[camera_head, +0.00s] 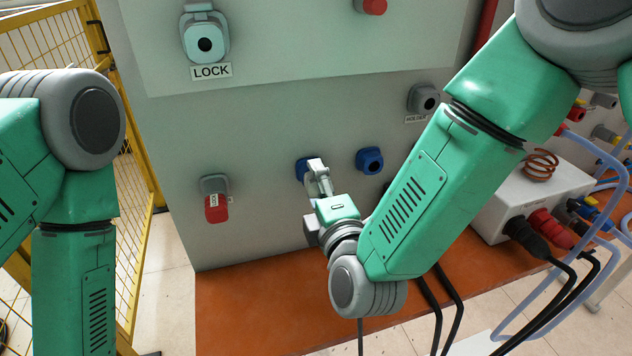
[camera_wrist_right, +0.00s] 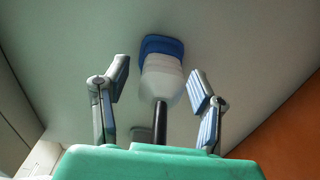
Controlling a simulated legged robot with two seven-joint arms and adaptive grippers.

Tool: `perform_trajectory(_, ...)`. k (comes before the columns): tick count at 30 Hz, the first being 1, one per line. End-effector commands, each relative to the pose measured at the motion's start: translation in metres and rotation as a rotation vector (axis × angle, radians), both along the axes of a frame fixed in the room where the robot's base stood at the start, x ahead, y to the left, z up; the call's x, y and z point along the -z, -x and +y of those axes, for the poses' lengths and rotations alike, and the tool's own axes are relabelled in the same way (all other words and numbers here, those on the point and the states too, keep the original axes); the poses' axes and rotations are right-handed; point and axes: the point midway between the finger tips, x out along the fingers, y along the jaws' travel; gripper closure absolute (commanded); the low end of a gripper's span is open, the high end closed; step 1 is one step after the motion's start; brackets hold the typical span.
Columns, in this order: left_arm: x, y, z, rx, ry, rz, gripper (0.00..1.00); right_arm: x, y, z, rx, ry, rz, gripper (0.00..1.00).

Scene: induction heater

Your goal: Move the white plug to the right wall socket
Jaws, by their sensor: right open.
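The white plug (camera_wrist_right: 162,78) sits in the left blue wall socket (camera_wrist_right: 160,45), with its black cable running back toward my right gripper. In the head view this left socket (camera_head: 302,170) is partly behind my right gripper (camera_head: 318,172), and the plug is hidden there. My right gripper is open, with one finger on each side of the plug and visible gaps between them. The right blue wall socket (camera_head: 370,160) is a little to the right on the same panel and has no plug in it. My left gripper is out of view; only its arm shows.
A red connector (camera_head: 216,207) hangs at the panel's lower left. A grey holder (camera_head: 423,98) is at the upper right, near my right arm. A white box (camera_head: 540,190) with cables stands at the right on the orange surface (camera_head: 250,310). A yellow fence (camera_head: 140,210) is at the left.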

Motion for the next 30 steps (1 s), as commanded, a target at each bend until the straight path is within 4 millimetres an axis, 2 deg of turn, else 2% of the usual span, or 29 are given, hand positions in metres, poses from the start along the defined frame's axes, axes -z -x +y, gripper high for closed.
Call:
perform_trajectory(4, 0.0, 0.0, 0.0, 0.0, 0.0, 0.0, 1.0, 0.0, 0.0, 0.0, 0.001, -0.001, 0.0, 0.48)
perform_trajectory(5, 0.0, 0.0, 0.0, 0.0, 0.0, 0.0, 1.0, 0.0, 0.0, 0.0, 0.001, -0.001, 0.0, 0.52)
perform_trajectory(6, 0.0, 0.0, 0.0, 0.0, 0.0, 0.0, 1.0, 0.0, 0.0, 0.0, 0.001, -0.001, 0.0, 0.66)
perform_trajectory(9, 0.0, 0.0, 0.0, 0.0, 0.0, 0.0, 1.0, 0.0, 0.0, 0.0, 0.001, -0.001, 0.0, 1.0)
perform_trajectory(16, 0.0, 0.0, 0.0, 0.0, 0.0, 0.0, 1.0, 0.0, 0.002, -0.001, 0.001, -0.001, 0.0, 1.0)
perform_trajectory(30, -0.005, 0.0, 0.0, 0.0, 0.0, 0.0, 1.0, 0.0, 0.02, -0.007, 0.0, -0.001, 0.001, 1.0)
